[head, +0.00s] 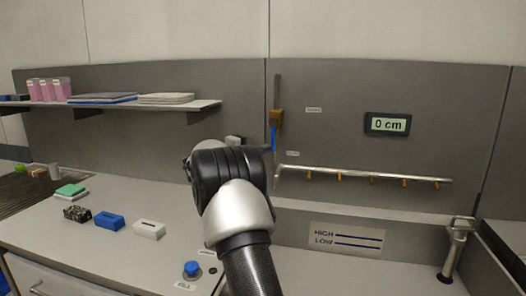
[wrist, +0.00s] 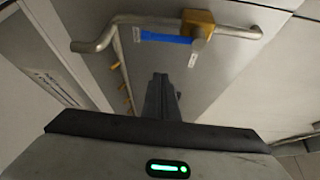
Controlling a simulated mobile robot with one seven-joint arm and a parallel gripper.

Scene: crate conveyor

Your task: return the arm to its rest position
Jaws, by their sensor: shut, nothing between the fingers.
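My arm rises from the bottom centre of the head view and reaches toward the back wall, bent at a black joint. My gripper (wrist: 162,98) shows in the wrist view with its dark fingers together and nothing between them. In the head view it is mostly hidden behind my arm. A brass valve block (head: 277,118) with a blue lever (head: 274,138) is on the upright pipe just right of my arm. In the wrist view the brass block (wrist: 198,22) and blue lever (wrist: 166,39) lie beyond the fingertips, and the fingers look apart from them.
A pipe rail (head: 370,175) with several brass nozzles runs along the wall, below a display (head: 387,124) reading 0 cm. A blue button (head: 192,268), a white box (head: 149,230) and a blue box (head: 109,222) stand on the counter left of my arm. A shelf (head: 205,105) hangs above.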

